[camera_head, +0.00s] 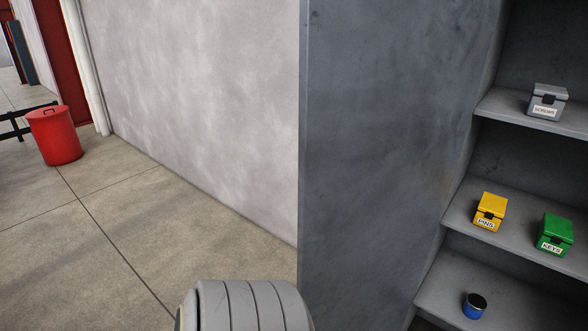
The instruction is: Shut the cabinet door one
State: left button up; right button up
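A grey metal cabinet stands on the right with its inside exposed, and its shelves (515,118) show. A tall, dark grey panel (385,150) stands upright along the cabinet's left side. It looks like a door standing open, but I cannot tell for sure whether it is the door or the side wall. No handle or number shows on it. Neither of my grippers is in view. A ribbed grey rounded part at the bottom middle seems to be my own arm.
The shelves hold a grey box (547,101), a yellow box (489,212), a green box (555,235) and a small blue tin (474,306). A red bin (54,136) stands at far left. The floor (110,240) left of the panel is clear, along a pale wall (200,90).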

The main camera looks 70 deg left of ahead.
aim_at(388, 89)
jog(key=k+j, duration=0.15)
jog(key=j, duration=0.3)
jog(key=k+j, duration=0.1)
jog(key=j, duration=0.3)
jog(key=k+j+u, duration=0.1)
jog(key=j, duration=0.35)
jog(key=k+j, duration=0.15)
jog(key=j, duration=0.3)
jog(key=k+j, duration=0.15)
jog(key=j, duration=0.3)
